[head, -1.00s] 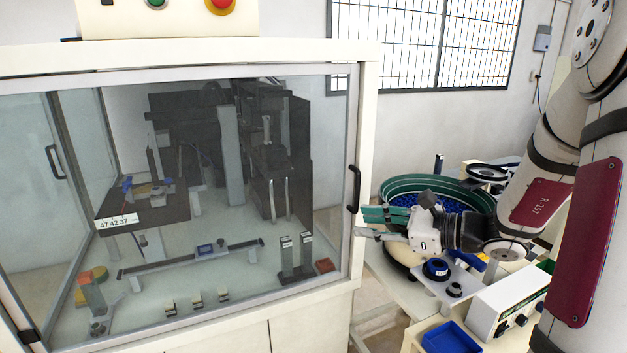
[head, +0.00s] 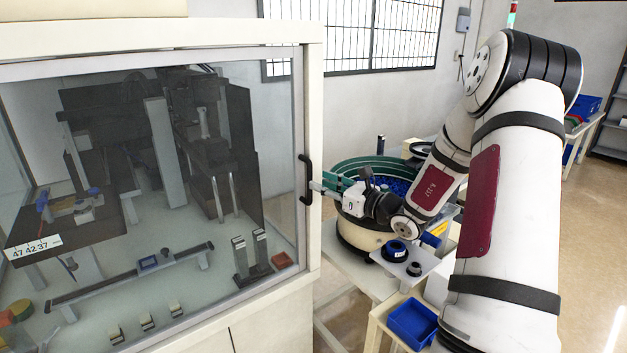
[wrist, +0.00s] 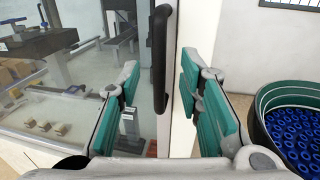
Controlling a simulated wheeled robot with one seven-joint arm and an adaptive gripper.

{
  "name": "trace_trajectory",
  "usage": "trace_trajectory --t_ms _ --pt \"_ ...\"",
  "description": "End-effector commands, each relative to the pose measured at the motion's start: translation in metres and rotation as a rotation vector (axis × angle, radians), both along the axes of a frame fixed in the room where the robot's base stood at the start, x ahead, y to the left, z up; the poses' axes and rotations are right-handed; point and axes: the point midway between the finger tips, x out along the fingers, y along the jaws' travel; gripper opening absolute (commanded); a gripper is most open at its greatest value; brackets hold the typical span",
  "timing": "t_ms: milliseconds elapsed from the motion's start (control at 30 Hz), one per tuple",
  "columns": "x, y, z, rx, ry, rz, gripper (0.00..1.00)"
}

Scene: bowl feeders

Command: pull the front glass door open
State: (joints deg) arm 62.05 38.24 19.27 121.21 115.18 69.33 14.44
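The front glass door (head: 150,190) of the white cabinet looks shut, its pale frame flush with the cabinet. Its black vertical bar handle (head: 306,178) is at the door's right edge. My gripper (head: 319,187) is just right of the handle, pointing at it. In the wrist view, my gripper (wrist: 160,80) is open, with teal pads on both fingers. The black handle (wrist: 161,50) stands upright in the gap between the fingertips, apart from both pads. I cannot tell exactly how deep it sits between them.
A bowl feeder (head: 345,170) with blue parts stands right of the cabinet, behind and beside my gripper. A blue bin (head: 412,322) sits on a low table in front of it. Open floor (head: 585,210) shows at the right.

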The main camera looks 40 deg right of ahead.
Motion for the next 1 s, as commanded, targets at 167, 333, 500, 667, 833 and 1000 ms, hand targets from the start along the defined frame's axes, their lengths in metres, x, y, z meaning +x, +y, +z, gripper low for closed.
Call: trace_trajectory --t_ms 167,333,500,667,833,1000 --pt "0.025 0.006 0.0 -0.001 -0.001 0.002 0.33" --pt "0.037 0.009 0.001 -0.001 -0.001 0.0 0.33" --pt "0.039 0.01 0.001 -0.001 -0.001 0.0 0.33" --pt "0.039 0.009 0.0 -0.001 -0.001 0.0 0.31" --pt "0.039 0.009 0.0 -0.001 0.0 0.0 0.0" --pt "0.039 0.009 0.0 -0.001 0.0 0.0 0.0"
